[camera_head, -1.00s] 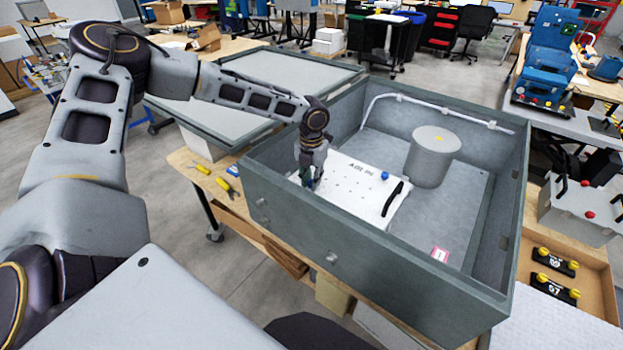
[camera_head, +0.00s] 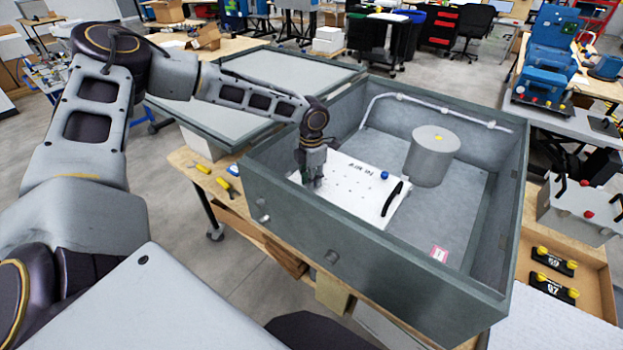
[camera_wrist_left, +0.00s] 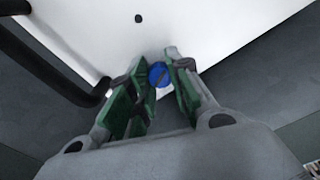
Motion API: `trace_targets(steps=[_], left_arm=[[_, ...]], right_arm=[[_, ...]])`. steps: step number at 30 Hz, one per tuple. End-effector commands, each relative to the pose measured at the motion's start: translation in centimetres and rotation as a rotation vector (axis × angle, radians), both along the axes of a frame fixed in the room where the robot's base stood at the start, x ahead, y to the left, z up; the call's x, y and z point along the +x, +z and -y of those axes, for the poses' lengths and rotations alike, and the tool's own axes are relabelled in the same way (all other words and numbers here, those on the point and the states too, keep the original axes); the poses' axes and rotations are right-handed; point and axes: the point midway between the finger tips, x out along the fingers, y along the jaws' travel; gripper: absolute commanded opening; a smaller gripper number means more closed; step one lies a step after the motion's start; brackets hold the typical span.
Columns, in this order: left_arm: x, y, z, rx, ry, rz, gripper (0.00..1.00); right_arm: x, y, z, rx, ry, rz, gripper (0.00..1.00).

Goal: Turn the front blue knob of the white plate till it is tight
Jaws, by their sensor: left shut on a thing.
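The white plate (camera_head: 352,196) lies inside the grey open case, at its left part. My left gripper (camera_head: 312,183) points down at the plate's left edge and covers the front blue knob in the head view. In the left wrist view the front blue knob (camera_wrist_left: 158,74) sits between the green-padded fingertips of my left gripper (camera_wrist_left: 161,68), which is shut on it. The other blue knob (camera_head: 385,175) is free at the plate's far edge. My right gripper is in neither view.
The case wall (camera_head: 330,240) stands close in front of the gripper. A grey cylinder (camera_head: 433,158) stands right of the plate, beyond its black handle (camera_head: 391,198). A pipe (camera_head: 440,107) runs along the back wall. The case floor at right is mostly clear.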

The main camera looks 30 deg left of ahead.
Motion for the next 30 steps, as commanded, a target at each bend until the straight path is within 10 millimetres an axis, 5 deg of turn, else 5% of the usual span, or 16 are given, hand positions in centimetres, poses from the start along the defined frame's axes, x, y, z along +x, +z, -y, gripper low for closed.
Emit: trace_targets(steps=[12, 13, 18, 30], left_arm=[[0.6, 0.66, -0.07, 0.0, -0.006, 0.017, 0.0], [0.6, 0.66, -0.07, 0.0, -0.005, 0.017, 0.24], [0.41, 0.45, -0.05, 0.0, -0.006, 0.011, 0.44], [0.15, 0.32, -0.01, 0.0, -0.006, 0.004, 0.44]], right_arm=[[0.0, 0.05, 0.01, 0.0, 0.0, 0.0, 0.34], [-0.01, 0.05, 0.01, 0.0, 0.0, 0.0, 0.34], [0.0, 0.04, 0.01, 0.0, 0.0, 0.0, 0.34], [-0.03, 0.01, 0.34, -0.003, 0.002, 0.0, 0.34]])
